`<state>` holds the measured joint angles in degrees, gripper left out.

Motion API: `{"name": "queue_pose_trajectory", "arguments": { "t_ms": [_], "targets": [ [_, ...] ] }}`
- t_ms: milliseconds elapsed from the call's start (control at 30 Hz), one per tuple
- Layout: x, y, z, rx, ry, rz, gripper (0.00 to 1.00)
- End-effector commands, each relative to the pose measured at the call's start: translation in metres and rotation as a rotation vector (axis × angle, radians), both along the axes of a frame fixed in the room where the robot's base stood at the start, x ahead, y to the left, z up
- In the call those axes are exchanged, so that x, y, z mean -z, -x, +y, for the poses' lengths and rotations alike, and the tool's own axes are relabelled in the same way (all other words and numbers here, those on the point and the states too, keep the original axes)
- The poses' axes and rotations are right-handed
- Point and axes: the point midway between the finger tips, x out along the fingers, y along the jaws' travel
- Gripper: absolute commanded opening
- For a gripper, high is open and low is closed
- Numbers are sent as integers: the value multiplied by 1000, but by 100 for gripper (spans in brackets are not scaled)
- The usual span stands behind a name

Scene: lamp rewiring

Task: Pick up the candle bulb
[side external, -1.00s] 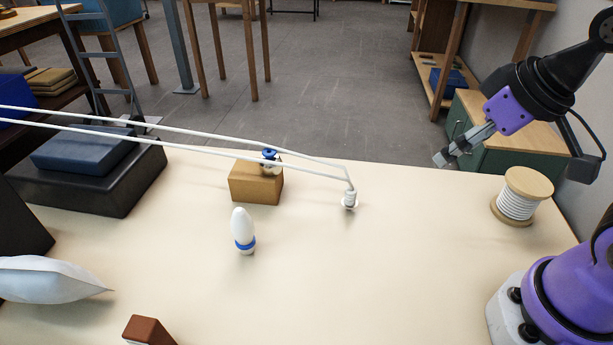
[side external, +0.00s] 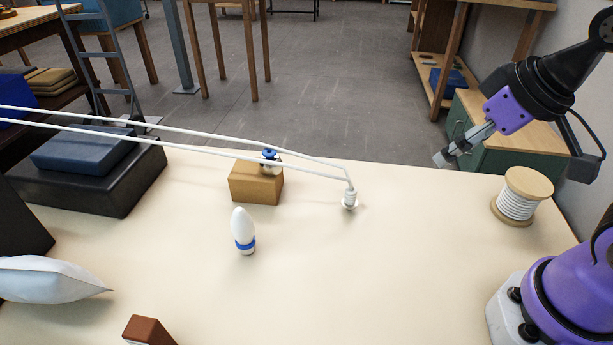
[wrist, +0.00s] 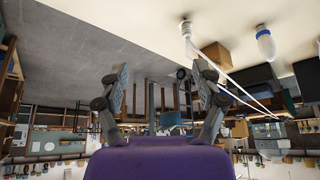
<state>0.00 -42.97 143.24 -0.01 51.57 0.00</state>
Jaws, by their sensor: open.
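The candle bulb (side external: 242,229) is white with a blue band near its base and stands upright on the pale table, left of centre in the side view. In the wrist view, the bulb (wrist: 266,44) shows at the upper right. My gripper (side external: 441,160) is high at the right of the side view, well apart from the bulb. In the wrist view, the two fingers of my gripper (wrist: 158,97) are spread with nothing between them.
A wire spool (side external: 517,199) stands at the right, a pale pillow (side external: 45,279) at the left. The table's front middle is clear.

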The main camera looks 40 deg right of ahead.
Motion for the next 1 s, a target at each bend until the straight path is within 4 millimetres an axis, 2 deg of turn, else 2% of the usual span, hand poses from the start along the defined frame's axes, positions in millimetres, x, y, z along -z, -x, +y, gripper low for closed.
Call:
{"name": "queue_pose_trajectory", "arguments": {
  "t_ms": [167, 267, 367, 433, 500, 600, 700, 800, 1000],
  "targets": [
    [-3, -11, 9, -51, 4, 10, 77],
    [-7, -35, 29, -156, 10, 27, 77],
    [-5, -68, 65, -305, 19, 47, 77],
    [1, -90, 95, -417, 25, 59, 77],
    [12, -108, 127, -519, 31, 69, 77],
    [31, -124, 169, -643, 36, 82, 77],
    [47, -132, 201, -732, 38, 88, 77],
    [59, -135, 219, -783, 40, 93, 77],
    [86, -141, 233, -802, 40, 98, 77]
  ]
}}
